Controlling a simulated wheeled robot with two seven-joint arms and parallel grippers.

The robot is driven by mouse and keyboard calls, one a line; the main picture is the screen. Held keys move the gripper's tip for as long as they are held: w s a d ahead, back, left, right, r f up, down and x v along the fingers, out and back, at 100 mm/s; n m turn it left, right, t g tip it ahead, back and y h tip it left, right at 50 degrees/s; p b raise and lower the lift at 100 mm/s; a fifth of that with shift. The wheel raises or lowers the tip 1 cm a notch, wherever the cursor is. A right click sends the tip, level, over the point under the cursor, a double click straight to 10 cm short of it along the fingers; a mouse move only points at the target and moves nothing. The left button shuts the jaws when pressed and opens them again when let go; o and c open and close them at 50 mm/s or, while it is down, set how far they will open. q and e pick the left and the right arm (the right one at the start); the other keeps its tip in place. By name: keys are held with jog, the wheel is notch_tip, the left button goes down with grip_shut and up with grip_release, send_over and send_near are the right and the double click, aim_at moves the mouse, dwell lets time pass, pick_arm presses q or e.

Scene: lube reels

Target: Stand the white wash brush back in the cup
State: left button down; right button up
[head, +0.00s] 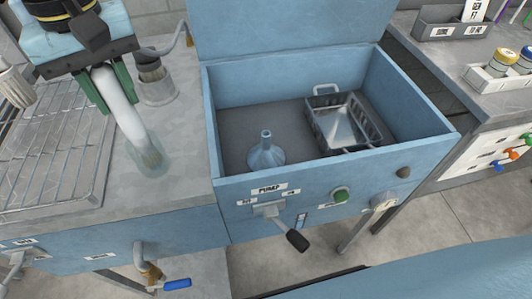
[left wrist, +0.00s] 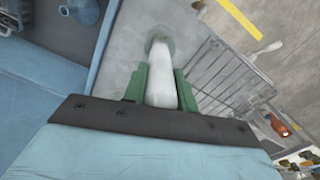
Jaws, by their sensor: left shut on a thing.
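My left gripper (head: 108,88) has green fingers shut on the white wash brush (head: 120,110). The brush slants down to a pale, greenish, translucent-looking end over the grey worktop. I cannot tell whether that end touches the worktop. In the left wrist view, the brush (left wrist: 161,85) lies between the fingers of the gripper (left wrist: 160,82), its pale end pointing away from me. A grey cup (head: 157,90) stands on the worktop just right of the gripper, with a dark-topped item in it. My right gripper is not in view.
A wire rack (head: 50,150) lies left of the brush. Right of the worktop is an open blue tub (head: 225,135) with a blue funnel (head: 266,152) and a metal basket (head: 342,122). The worktop (head: 175,175) has free room around the brush's lower end.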

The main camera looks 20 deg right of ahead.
pick_arm(q)
jog(key=shift+f+b, duration=0.5)
jog(key=shift+f, duration=0.05)
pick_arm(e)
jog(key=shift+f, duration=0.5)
pick_arm(q)
jog(key=c, duration=1)
grip_release()
jog(key=shift+c, duration=0.2)
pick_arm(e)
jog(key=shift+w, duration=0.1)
pick_arm(q)
notch_tip(320, 180, up, 12)
jog(key=shift+r+p, duration=0.15)
jog(key=shift+p, duration=1.1)
jog(key=shift+r, duration=0.55)
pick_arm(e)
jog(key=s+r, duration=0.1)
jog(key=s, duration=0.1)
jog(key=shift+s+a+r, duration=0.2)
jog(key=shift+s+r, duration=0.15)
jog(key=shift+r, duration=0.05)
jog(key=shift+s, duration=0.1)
